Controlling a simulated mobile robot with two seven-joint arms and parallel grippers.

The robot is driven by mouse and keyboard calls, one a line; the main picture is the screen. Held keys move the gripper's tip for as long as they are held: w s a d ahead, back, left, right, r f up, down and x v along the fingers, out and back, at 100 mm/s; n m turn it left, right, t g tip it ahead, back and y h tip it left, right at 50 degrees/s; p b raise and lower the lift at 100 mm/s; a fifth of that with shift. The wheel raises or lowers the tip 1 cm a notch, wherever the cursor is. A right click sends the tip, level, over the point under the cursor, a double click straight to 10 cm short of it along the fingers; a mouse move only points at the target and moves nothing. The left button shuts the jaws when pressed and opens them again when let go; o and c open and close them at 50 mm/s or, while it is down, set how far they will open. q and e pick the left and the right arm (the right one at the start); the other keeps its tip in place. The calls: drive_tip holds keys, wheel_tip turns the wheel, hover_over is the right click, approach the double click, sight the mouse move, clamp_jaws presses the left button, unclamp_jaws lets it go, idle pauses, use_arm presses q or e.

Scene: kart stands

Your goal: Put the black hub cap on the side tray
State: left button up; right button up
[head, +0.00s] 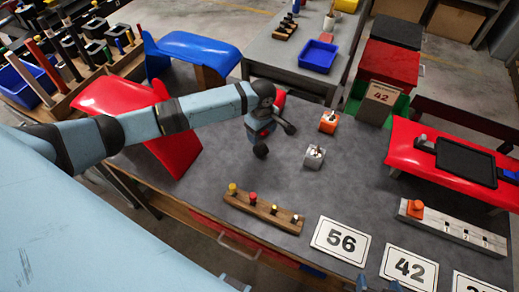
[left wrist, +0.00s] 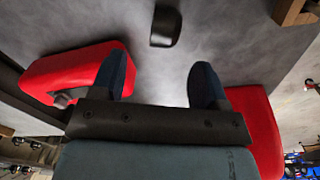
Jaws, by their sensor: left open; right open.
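A small black object with rounded corners, which looks like the black hub cap (left wrist: 165,27), lies on the grey tabletop in the left wrist view, ahead of the fingertips and apart from them. In the head view I cannot tell it from the dark parts of my gripper. My left gripper (head: 275,139) is open and empty above the table; both fingers (left wrist: 160,62) are spread. A flat black tray (head: 466,163), likely the side tray, rests on the red panel at right. My right gripper (head: 378,286) barely shows at the bottom edge, open.
A wooden peg block (head: 263,210) stands near the front edge. An orange block (head: 329,122) and a grey block (head: 314,157) stand right of my left gripper. A red curved panel (head: 174,132) is at left. Number cards (head: 340,241) lie at front right.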

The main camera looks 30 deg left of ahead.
sight(260, 146)
use_arm(q)
wheel_tip(260, 146, down, 2)
drive_tip(key=shift+f, duration=0.1)
use_arm(e)
drive_tip(key=shift+r, duration=0.15)
use_arm(q)
drive_tip(key=shift+s+f, duration=0.15)
drive_tip(key=shift+f, duration=0.4)
use_arm(e)
drive_tip(key=shift+r, duration=0.2)
use_arm(q)
drive_tip(key=f, duration=0.3)
drive_tip(key=shift+s+a+f+p, duration=0.1)
drive_tip(key=shift+s+f+p, duration=0.1)
drive_tip(key=shift+f+p, duration=0.1)
use_arm(e)
drive_tip(key=shift+w+d+r, duration=0.1)
drive_tip(key=shift+d+r, duration=0.05)
drive_tip(key=shift+r, duration=0.05)
use_arm(q)
drive_tip(key=shift+f, duration=0.35)
use_arm(e)
drive_tip(key=shift+f, duration=0.15)
use_arm(q)
drive_tip(key=shift+c, duration=0.2)
use_arm(e)
drive_tip(key=shift+f, duration=0.1)
use_arm(q)
drive_tip(key=c, duration=1)
